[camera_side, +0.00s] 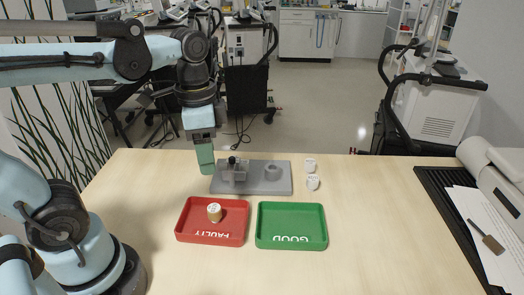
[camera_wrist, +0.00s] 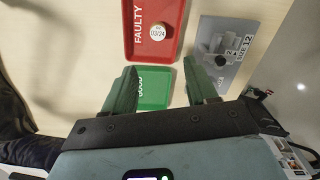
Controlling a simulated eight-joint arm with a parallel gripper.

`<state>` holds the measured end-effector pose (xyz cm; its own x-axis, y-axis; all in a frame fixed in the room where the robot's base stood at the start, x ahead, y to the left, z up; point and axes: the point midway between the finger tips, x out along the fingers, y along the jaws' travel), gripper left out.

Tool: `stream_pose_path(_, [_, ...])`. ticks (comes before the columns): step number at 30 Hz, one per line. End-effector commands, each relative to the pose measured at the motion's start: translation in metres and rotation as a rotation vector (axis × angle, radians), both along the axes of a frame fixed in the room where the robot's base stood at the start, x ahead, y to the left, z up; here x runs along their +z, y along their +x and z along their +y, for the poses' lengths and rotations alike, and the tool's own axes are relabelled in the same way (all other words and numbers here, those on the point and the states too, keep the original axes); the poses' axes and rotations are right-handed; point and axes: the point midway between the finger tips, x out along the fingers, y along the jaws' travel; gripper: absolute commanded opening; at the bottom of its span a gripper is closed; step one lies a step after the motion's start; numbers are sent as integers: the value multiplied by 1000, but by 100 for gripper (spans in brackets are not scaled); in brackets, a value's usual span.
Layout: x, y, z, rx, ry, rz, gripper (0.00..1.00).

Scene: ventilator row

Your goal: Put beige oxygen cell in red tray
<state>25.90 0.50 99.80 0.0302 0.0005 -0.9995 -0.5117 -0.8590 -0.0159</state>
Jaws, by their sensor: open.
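The beige oxygen cell (camera_side: 214,212) stands in the red tray (camera_side: 183,232), which is lettered FAULTY, towards the tray's upper middle. In the wrist view the beige cell (camera_wrist: 158,33) shows its round labelled top inside the red tray (camera_wrist: 144,54). My gripper (camera_side: 206,168) is above the table at the left end of the grey plate, behind the red tray and apart from the cell. In the wrist view my gripper (camera_wrist: 163,80) has its two green fingers spread with nothing between them.
A green tray (camera_side: 291,243) lettered GOOD lies right of the red one. Front table is clear.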

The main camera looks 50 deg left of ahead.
Motion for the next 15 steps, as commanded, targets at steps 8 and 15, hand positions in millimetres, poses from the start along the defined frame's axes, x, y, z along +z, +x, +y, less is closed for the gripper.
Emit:
stream_pose_path(8, [-25,19,-3,352,-80,-393,57])
stream_pose_path(15, [-29,30,-5,514,-174,-574,57])
